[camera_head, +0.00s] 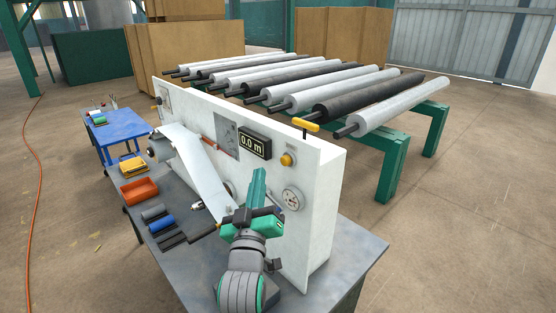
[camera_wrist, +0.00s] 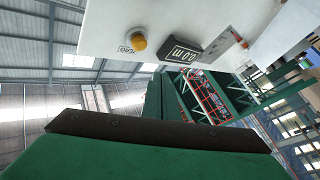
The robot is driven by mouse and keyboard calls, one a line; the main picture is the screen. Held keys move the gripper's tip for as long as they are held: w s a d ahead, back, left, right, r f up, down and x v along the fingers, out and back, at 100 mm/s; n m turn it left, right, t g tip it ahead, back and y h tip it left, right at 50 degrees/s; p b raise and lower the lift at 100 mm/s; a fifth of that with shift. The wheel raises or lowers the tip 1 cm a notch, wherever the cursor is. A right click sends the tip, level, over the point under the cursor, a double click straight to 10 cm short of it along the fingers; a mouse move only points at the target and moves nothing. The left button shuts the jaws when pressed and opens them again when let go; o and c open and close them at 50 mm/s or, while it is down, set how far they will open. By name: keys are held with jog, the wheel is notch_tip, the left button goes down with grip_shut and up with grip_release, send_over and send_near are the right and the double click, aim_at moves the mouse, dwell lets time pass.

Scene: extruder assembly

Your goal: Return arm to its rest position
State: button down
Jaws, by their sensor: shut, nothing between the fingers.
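My arm rises from the front of the workbench in the head view, in front of the white machine panel (camera_head: 318,215). My gripper (camera_head: 260,174) is green with a dark crossbar, and its fingers point up past the panel's face. In the wrist view my gripper (camera_wrist: 160,98) shows as a green finger shape above the dark bar and green body. It is shut and holds nothing. The panel also shows tilted in the wrist view (camera_wrist: 185,20). I cannot tell the exact gap between gripper and panel.
The panel carries a display (camera_head: 255,144) reading 0.0 m and a yellow button (camera_head: 288,159). A white sheet (camera_head: 200,165) slopes down at its left. An orange bin (camera_head: 139,190) and rollers lie on the bench (camera_head: 357,248). A rack of rolls (camera_head: 400,150) stands behind.

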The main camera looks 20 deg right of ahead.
jog(key=s+a+f+n+y, duration=0.1)
jog(key=s+a+f+y, duration=0.15)
jog(key=s+f, duration=0.45)
jog(key=s+a+f+n+y, duration=0.1)
jog(key=s+a+f+y, duration=0.2)
jog(key=f, duration=0.9)
jog(key=s+a+f+n+y, duration=0.1)
jog(key=s+a+f, duration=0.4)
jog(key=f, duration=0.4)
jog(key=s+a+f+m+g+y, duration=0.1)
jog(key=s+a+f, duration=0.1)
jog(key=s, duration=0.7)
jog(key=s+a+f+m+g+y, duration=0.1)
jog(key=s+a+f, duration=0.2)
jog(key=s, duration=0.7)
jog(key=s+a+f+m+g+y, duration=0.1)
jog(key=s+a+f, duration=0.2)
jog(key=s, duration=0.6)
jog(key=shift+s+f+g, duration=0.25)
jog(key=shift+f+g, duration=0.05)
jog(key=shift+f, duration=0.15)
